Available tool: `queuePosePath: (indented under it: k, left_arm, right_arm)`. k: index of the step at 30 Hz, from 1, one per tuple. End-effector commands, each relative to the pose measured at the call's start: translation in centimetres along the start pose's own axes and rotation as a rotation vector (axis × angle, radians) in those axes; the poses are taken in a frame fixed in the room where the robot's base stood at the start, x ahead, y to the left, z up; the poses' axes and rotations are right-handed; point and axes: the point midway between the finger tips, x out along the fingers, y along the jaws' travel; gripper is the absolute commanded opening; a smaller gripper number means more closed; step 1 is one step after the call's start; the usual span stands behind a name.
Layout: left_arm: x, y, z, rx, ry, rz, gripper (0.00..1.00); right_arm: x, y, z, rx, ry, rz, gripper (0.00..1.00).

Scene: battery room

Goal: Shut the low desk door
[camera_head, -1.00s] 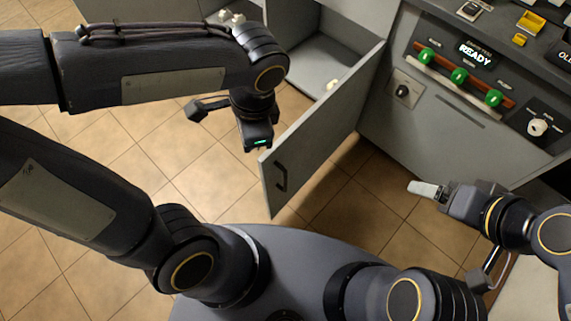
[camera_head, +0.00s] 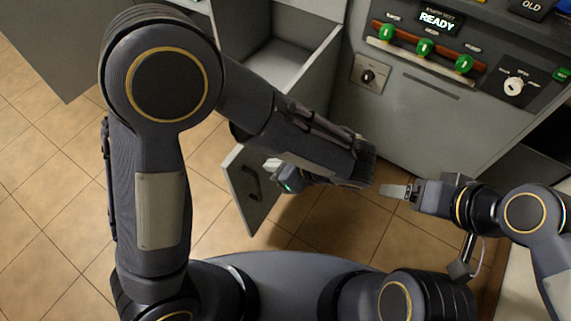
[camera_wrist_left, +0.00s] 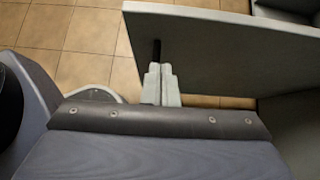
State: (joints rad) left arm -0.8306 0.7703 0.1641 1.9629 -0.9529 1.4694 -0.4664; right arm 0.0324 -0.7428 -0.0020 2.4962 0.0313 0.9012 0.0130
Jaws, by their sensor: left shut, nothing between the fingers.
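The low grey desk door (camera_head: 238,195) stands swung open, its dark handle (camera_head: 252,183) on the face toward the right. My left gripper (camera_head: 272,164) is beside that handle face, its pale fingers closed and empty, pointing at the door. In the left wrist view the closed fingers (camera_wrist_left: 161,84) end close to the door panel (camera_wrist_left: 235,45), just short of the dark handle (camera_wrist_left: 156,50); I cannot tell whether they touch.
The open cabinet compartment (camera_head: 285,55) is behind the door. The desk front (camera_head: 410,115) carries a knob plate (camera_head: 368,74) and green-handled switches (camera_head: 425,47) under a READY display. Tiled floor (camera_head: 60,165) is free at left.

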Motion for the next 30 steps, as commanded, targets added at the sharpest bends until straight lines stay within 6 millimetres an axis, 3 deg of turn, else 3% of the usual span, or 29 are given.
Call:
queuePosePath:
  k: [3, 9, 15, 30]
  left_arm:
    - [2.9, 0.1, -0.2, -0.001, 0.0, 0.005, 0.0]
    - [5.3, 0.1, 1.6, -0.003, 0.001, 0.003, 0.0]
    - [6.3, 0.1, 2.6, -0.001, 0.001, 0.001, 0.0]
    - [6.6, 0.1, 3.0, 0.003, 0.001, -0.002, 0.0]
  right_arm:
    - [0.9, 0.4, 0.5, 0.0, 0.0, 0.0, 0.78]
    - [1.3, 0.6, 0.7, 0.0, 0.0, 0.0, 0.78]
    - [1.5, 0.7, 0.8, 0.0, 0.0, 0.0, 0.78]
    - [1.4, 0.7, 0.7, 0.0, 0.0, 0.0, 0.78]
